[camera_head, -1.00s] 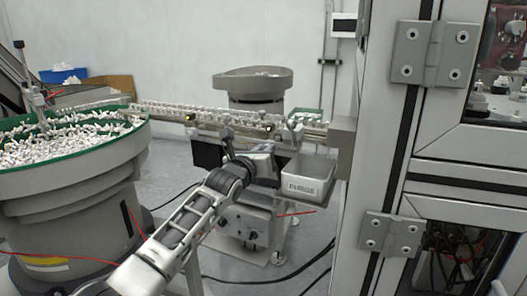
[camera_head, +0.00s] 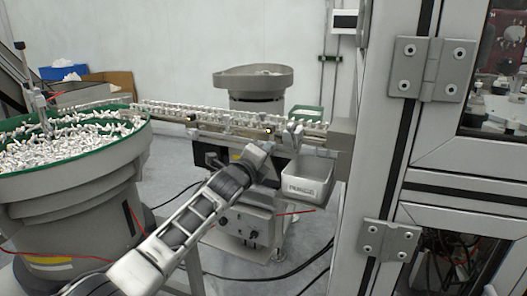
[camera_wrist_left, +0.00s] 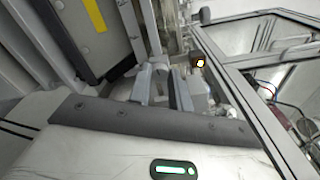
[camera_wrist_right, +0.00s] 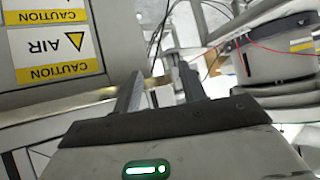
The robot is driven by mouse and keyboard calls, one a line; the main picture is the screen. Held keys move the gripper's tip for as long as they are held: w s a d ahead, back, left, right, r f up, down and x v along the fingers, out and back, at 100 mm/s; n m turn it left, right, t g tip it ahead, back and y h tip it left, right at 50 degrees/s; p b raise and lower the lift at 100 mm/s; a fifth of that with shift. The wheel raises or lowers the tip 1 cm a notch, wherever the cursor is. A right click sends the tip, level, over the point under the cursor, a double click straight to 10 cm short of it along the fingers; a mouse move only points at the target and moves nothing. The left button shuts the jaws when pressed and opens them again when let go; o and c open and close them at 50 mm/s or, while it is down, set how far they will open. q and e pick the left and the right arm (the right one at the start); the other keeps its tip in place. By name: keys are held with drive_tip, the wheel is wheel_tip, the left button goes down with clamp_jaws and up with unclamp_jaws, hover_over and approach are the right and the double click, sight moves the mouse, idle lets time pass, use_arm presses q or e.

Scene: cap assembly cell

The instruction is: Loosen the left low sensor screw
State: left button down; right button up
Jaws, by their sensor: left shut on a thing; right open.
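The rail (camera_head: 225,124) of the feeder carries two sensors with small orange lights, a left one (camera_head: 191,118) and a right one (camera_head: 268,131). My left gripper (camera_head: 267,147) is just below the right sensor, at the front of the rail. In the left wrist view its fingers (camera_wrist_left: 161,88) are shut on a small grey part (camera_wrist_left: 160,69), seemingly a screw knob, mostly hidden between them. The lit sensor (camera_wrist_left: 200,62) is just right of the fingers there. My right gripper (camera_wrist_right: 162,88) shows only in its wrist view, open and empty.
A metal purge bin (camera_head: 308,180) hangs right of my left gripper, close to the cabinet frame (camera_head: 385,150). A large bowl of white parts (camera_head: 70,150) stands at the left. Caution labels (camera_wrist_right: 48,45) are near my right gripper.

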use_arm(q)
drive_tip(key=n+p, duration=0.1)
drive_tip(key=n, duration=1.1)
drive_tip(key=shift+f, duration=0.1)
idle(0.4)
drive_tip(key=c, duration=1.3)
unclamp_jaws()
drive_tip(key=shift+s, duration=0.1)
drive_tip(key=v, duration=1.5)
drive_tip(key=shift+s+a+p, duration=0.1)
drive_tip(key=shift+s+p, duration=0.25)
drive_tip(key=shift+p, duration=0.05)
